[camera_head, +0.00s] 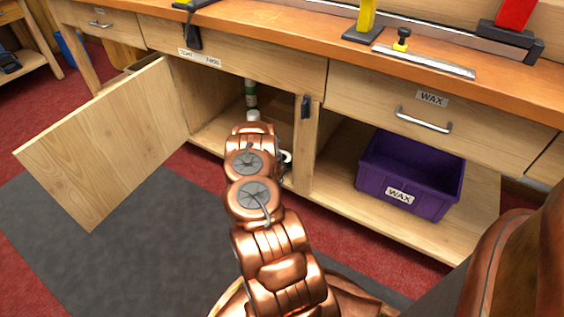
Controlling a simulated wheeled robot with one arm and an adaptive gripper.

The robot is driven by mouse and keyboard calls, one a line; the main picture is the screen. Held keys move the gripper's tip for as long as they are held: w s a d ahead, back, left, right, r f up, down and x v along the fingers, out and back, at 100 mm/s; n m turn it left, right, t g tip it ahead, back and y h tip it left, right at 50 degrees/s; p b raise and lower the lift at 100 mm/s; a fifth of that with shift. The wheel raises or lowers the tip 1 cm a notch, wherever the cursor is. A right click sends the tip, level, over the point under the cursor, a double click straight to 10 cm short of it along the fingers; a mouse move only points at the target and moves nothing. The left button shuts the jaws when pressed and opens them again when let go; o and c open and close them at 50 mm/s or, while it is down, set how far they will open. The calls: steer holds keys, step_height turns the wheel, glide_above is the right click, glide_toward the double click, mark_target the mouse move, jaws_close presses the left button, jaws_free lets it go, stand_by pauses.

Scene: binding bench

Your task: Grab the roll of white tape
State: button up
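My arm (262,215) reaches forward into the open cabinet (215,135) under the bench, and its links block the view of my gripper. Small white and dark parts (286,157) show just right of the arm, low in the cabinet. I cannot tell whether they belong to the white tape roll or to my gripper. A small white shape (253,115) shows above the arm's far end, and I cannot tell what it is. No roll of tape can be made out clearly. Whether my gripper is open or holds anything is hidden.
The cabinet door (110,140) stands wide open at left. A dark green bottle (251,94) stands inside the cabinet. A post (305,150) divides it from the shelf with a purple WAX bin (410,180). Clamps and a metal straightedge (425,62) lie on the bench top.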

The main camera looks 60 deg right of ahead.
steer(key=shift+c, duration=0.2)
steer(key=c, duration=1.1)
